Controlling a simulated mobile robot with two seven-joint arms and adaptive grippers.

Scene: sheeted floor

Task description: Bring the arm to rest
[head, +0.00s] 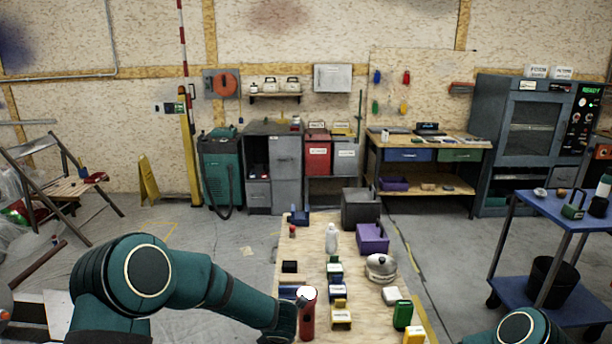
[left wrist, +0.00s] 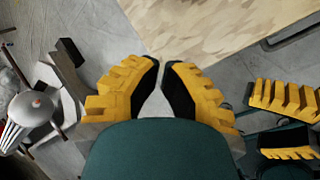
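My left arm comes in low from the left in the head view. Its far end stops at the left edge of the wooden worktable, close behind a red bottle with a white cap (head: 307,314); whether they touch I cannot tell. The left gripper's fingers are not clear there. In the left wrist view the left gripper (left wrist: 162,66) has its yellow-backed, black-padded fingertips almost together, nothing between them, over bare floor. My right gripper (left wrist: 288,125) shows at that view's right edge, partly cut off. In the head view only a piece of my right arm shows, bottom right.
The worktable (head: 312,262) carries several small boxes, a white bottle (head: 332,239), a metal pot (head: 381,267), a purple bin (head: 372,239) and a green container (head: 402,314). A blue cart (head: 563,213) stands right, a wooden chair (head: 66,187) left. Floor between chair and table is mostly open.

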